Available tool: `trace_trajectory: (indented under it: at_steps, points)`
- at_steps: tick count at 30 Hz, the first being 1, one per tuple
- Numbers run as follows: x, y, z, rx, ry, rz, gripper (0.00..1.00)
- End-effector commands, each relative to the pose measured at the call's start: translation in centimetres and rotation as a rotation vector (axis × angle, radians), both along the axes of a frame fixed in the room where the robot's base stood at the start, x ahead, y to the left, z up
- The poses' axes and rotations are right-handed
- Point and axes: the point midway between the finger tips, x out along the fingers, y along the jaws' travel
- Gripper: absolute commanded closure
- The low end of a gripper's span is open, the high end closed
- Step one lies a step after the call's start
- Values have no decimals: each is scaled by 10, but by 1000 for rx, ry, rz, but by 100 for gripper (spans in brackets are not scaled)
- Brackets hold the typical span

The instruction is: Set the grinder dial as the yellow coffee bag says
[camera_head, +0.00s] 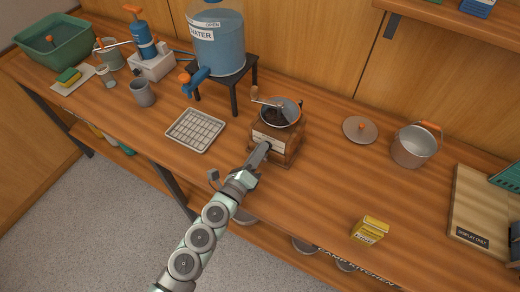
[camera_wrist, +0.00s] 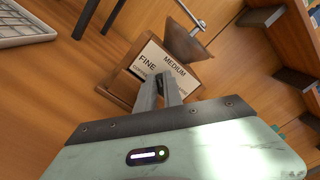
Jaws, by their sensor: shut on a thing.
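The wooden coffee grinder (camera_head: 287,147) stands on the counter, with a dark bowl and a crank on top. In the wrist view its white dial plate (camera_wrist: 158,62) reads FINE and MEDIUM, with more lettering below partly hidden by my fingers. My gripper (camera_head: 264,148) is at the grinder's front face. In the wrist view its fingers (camera_wrist: 160,86) are closed together on the dark dial knob (camera_wrist: 160,80), which is mostly hidden, so its pointing direction is unclear. The yellow coffee bag (camera_head: 370,230) stands on the counter at the right front; its print is too small to read.
A wire rack (camera_head: 195,130) lies left of the grinder. The water tank (camera_head: 217,40) on its black stand is behind it. A lid (camera_head: 360,130) and a pot (camera_head: 413,147) are to the right. Counter between grinder and yellow bag is clear.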

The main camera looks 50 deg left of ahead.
Motion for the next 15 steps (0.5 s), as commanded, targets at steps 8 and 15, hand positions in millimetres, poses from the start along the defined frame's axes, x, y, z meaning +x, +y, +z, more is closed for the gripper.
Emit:
trace_trajectory:
  at_steps: [8,15]
  points:
    - [0,1,0,-97,-31,1,100]
    - [0,1,-1,-122,-39,1,100]
